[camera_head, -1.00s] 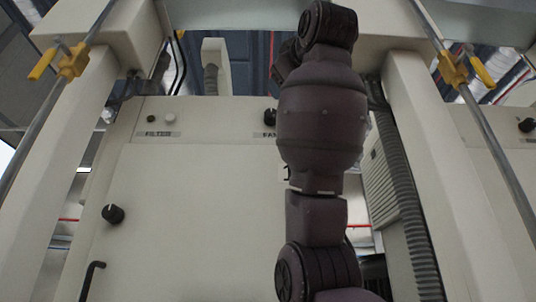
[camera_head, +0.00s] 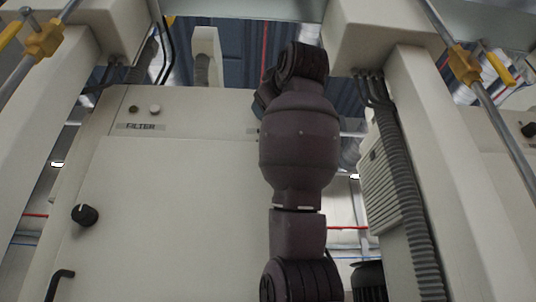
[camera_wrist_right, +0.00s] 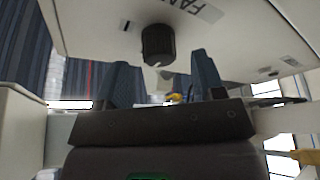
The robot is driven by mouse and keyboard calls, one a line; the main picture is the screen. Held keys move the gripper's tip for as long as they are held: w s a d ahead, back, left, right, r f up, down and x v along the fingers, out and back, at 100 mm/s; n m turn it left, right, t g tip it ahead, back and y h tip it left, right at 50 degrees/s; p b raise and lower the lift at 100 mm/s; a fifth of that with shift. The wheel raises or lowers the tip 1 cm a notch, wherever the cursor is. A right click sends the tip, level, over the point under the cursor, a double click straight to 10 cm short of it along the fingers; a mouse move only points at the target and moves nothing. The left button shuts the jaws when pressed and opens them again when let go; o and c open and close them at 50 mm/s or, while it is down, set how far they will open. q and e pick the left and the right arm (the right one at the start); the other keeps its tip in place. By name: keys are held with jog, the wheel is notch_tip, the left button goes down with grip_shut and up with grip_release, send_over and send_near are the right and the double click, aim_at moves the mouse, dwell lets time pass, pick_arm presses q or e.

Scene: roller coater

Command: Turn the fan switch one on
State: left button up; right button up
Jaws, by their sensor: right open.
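The fan switch is a black round knob (camera_wrist_right: 158,45) on a cream panel, below a label reading FAN (camera_wrist_right: 196,8) in the right wrist view. My right gripper (camera_wrist_right: 162,72) is open, with its two dark fingers spread apart. The knob stands just beyond the fingertips, roughly in line with the gap between them; I cannot tell whether they touch it. In the head view my right arm covers the fan switch and its label, and the gripper itself is hidden there. My left gripper is in neither view.
A FILTER label (camera_head: 140,126) with two small round buttons sits at the panel's upper left. Another black knob (camera_head: 85,215) and a black hook handle (camera_head: 60,284) are lower left. Cream posts flank the panel, with a ribbed grey hose (camera_head: 405,200) at the right.

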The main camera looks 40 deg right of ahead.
jog(key=x, duration=0.2)
jog(key=shift+w+d+r+p, duration=0.15)
jog(key=shift+w+p, duration=0.15)
jog(key=shift+p, duration=0.05)
jog(key=c, duration=0.9)
